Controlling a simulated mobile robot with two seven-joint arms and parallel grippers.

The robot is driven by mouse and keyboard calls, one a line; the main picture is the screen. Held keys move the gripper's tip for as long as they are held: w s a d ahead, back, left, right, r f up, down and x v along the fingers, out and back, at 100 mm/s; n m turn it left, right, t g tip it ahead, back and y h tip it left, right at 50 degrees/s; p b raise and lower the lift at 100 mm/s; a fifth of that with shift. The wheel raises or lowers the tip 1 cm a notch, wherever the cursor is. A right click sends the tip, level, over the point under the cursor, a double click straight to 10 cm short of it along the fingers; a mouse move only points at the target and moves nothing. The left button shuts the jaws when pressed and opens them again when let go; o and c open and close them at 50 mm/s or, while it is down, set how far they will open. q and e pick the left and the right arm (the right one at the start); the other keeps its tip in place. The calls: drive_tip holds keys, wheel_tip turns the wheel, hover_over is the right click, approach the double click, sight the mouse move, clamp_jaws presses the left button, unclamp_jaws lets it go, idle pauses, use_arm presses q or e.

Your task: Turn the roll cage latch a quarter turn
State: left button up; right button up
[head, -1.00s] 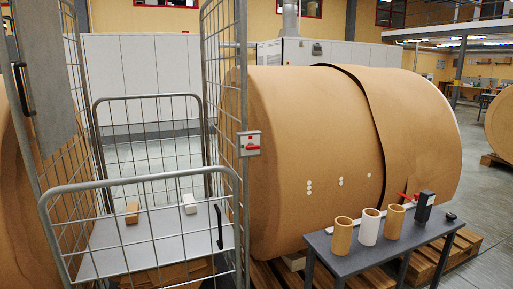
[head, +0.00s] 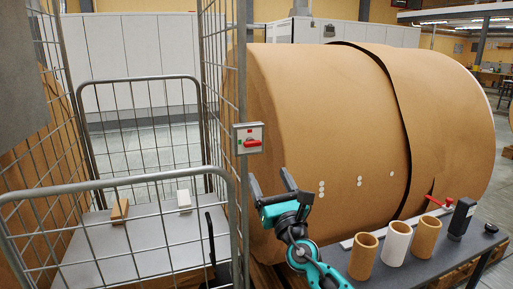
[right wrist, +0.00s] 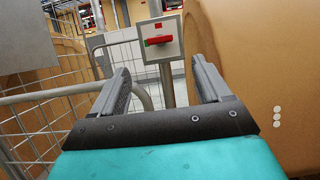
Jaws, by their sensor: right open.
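The roll cage latch is a red handle (head: 252,143) on a pale square plate (head: 241,131), fixed to the cage's right front post. The handle lies about level. In the right wrist view the red handle (right wrist: 158,41) shows ahead, between and beyond the fingers. My right gripper (head: 270,184) is open and empty, below and slightly right of the latch, apart from it. It also shows in the right wrist view (right wrist: 162,82), with its fingers spread. My left gripper is not in view.
The wire roll cage (head: 115,190) holds a brown block (head: 120,209) and a white block (head: 184,199). A huge brown paper roll (head: 330,130) stands right behind my gripper. A dark table (head: 415,268) with several tubes is at lower right.

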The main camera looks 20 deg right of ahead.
sight(254, 146)
drive_tip(key=b+x, duration=0.1)
drive_tip(key=x, duration=0.9)
drive_tip(key=shift+w+a, duration=0.1)
drive_tip(key=shift+w, duration=0.2)
drive_tip(key=shift+w+r+b, duration=0.3)
drive_tip(key=shift+w, duration=0.2)
drive_tip(key=c, duration=1)
drive_tip(key=shift+c, duration=0.2)
